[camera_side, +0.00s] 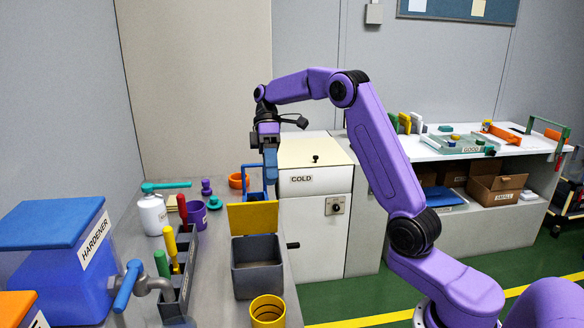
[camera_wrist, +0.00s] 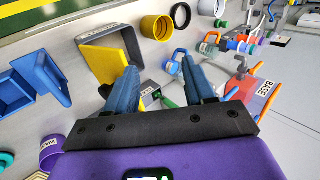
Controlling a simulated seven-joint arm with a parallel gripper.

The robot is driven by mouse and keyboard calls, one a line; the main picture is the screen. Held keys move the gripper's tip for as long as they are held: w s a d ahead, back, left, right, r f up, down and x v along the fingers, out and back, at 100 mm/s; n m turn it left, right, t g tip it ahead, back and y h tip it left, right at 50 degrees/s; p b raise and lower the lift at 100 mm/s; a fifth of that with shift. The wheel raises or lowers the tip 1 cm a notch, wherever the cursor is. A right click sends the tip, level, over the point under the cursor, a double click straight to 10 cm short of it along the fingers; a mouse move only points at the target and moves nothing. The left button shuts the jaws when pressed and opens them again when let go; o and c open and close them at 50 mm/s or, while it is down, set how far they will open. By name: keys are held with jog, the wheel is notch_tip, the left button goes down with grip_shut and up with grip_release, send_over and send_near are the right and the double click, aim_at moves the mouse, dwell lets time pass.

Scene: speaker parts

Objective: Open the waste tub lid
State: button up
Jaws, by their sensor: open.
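The grey tub (camera_side: 257,280) stands on the bench in the side view with its mouth uncovered. Its yellow lid (camera_side: 253,217) stands raised, roughly upright, at the tub's far edge. In the wrist view the yellow lid (camera_wrist: 103,62) and the grey tub (camera_wrist: 130,38) lie beyond my left-hand finger. My gripper (camera_side: 270,172) is above and behind the lid in the side view, fingers pointing down. In the wrist view my gripper (camera_wrist: 159,68) has its two blue fingers apart with nothing held between them. Whether a finger touches the lid is not clear.
A yellow cup (camera_side: 267,312) stands in front of the tub. A grey rack (camera_side: 183,285) with upright tools stands left of it, and a blue hardener tank (camera_side: 62,275) is further left. A blue-framed object (camera_side: 246,180) is behind the lid. The white cold cabinet (camera_side: 314,225) is to the right.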

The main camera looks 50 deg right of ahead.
jog(key=s+r, duration=0.3)
jog(key=s, duration=0.4)
jog(key=shift+a, duration=0.35)
jog(key=c, duration=0.4)
jog(key=shift+s+a+f+n+g+h, duration=0.15)
jog(key=shift+a+f+g+h, duration=0.1)
jog(key=shift+f, duration=0.15)
jog(key=shift+s+a+f+n+g+h, duration=0.1)
jog(key=shift+f+n+g+h, duration=0.15)
jog(key=shift+f, duration=0.2)
jog(key=shift+s+a+f+n+g+h, duration=0.1)
jog(key=shift+s+a+f+g, duration=0.1)
jog(key=shift+f+g, duration=0.15)
grip_shut()
jog(key=n+t+h, duration=1.9)
jog(key=n+t, duration=0.3)
jog(key=n, duration=1.3)
send_near(252, 207)
jog(key=x, duration=0.7)
